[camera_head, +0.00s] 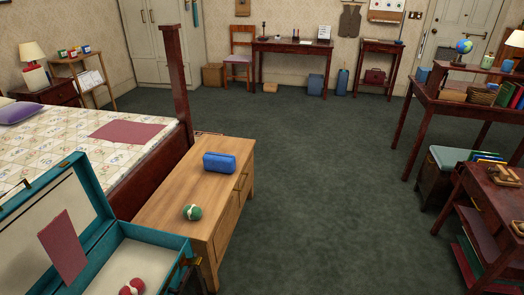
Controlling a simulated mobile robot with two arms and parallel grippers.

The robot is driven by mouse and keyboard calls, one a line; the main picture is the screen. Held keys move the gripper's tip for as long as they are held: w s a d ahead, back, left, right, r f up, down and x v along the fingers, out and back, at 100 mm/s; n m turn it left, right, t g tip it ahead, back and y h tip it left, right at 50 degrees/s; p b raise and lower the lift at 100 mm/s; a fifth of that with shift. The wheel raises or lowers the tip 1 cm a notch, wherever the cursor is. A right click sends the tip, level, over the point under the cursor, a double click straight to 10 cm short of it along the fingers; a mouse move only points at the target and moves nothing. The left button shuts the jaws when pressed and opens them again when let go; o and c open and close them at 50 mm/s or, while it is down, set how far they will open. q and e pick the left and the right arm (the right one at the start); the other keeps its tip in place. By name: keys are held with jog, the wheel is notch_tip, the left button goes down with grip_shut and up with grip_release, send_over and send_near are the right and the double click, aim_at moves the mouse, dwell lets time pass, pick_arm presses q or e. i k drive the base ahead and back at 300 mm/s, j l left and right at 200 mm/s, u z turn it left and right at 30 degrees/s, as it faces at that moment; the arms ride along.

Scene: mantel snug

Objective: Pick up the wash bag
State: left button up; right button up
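A blue, rounded, box-like bag (219,162), which looks like the wash bag, lies on top of a light wooden chest (165,206) at the foot of the bed. It rests towards the chest's far end, with its long side running left to right. Nothing covers it. Neither of my grippers shows in the head view.
A green ball-like item (192,212) sits nearer on the chest. An open teal suitcase (150,238) fills the lower left, with a red-and-white item (132,287) inside. The bed (60,150) is behind it. Dark carpet (310,190) is clear right of the chest; desks line the right side.

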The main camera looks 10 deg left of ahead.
aim_at(215, 162)
jog(key=i+l, duration=0.2)
jog(key=i, duration=0.35)
jog(key=i+l+z, duration=0.1)
jog(key=i, duration=0.4)
jog(key=i+l, duration=0.3)
jog(key=i, duration=0.25)
jog(key=i+l+z, duration=0.1)
jog(key=i, duration=0.4)
jog(key=i+u, duration=0.45)
jog(key=i+l+u, duration=0.25)
jog(key=u, duration=0.2)
jog(key=i+l+u, duration=0.65)
jog(key=l+u, duration=0.25)
jog(key=j, duration=0.15)
